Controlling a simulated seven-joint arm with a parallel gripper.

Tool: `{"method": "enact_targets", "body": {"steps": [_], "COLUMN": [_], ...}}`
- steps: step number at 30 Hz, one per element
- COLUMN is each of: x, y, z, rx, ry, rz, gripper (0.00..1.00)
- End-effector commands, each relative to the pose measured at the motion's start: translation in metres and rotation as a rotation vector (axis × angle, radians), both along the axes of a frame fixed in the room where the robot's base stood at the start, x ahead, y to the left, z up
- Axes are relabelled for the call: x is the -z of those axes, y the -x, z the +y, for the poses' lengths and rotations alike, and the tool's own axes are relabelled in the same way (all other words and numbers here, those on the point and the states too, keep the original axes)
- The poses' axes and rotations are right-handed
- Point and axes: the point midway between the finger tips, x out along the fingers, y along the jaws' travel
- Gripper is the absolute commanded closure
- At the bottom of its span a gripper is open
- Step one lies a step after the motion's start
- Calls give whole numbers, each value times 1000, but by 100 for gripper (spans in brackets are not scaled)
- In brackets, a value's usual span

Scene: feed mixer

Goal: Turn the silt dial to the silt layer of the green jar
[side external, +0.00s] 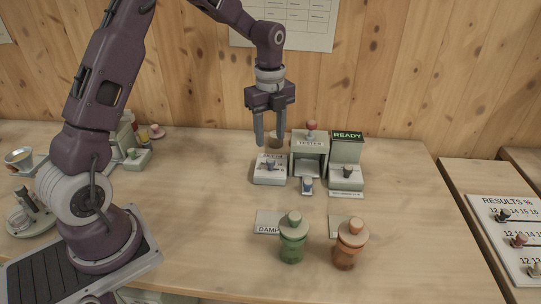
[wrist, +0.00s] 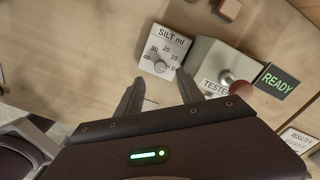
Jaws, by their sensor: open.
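The silt dial is a small knob (wrist: 160,67) on a white panel (wrist: 177,43) marked "SILT ml" in the wrist view, with numbers from 0 to 40 around it. In the side view its white box (side external: 262,179) stands on the table left of the tester. My gripper (side external: 271,143) points down above this box, open and empty, apart from the knob. The knob's exact setting is too small to read. The green jar (side external: 292,247) stands upright near the front with a pale lid. Its silt layer cannot be made out in the side view.
An orange jar (side external: 347,258) stands right of the green one. The tester (side external: 309,145) with a red knob and a unit with a lit READY display (side external: 347,135) stand right of the silt box. A results board (side external: 500,203) lies far right.

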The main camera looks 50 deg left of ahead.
Motion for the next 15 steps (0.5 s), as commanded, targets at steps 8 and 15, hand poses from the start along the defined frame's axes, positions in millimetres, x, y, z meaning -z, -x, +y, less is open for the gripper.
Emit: {"method": "enact_targets", "body": {"steps": [8,15], "x": [50,72], "y": [0,0], "z": [0,0], "rx": [13,12], "ry": [1,0], "rz": [6,4], "gripper": [56,56]}}
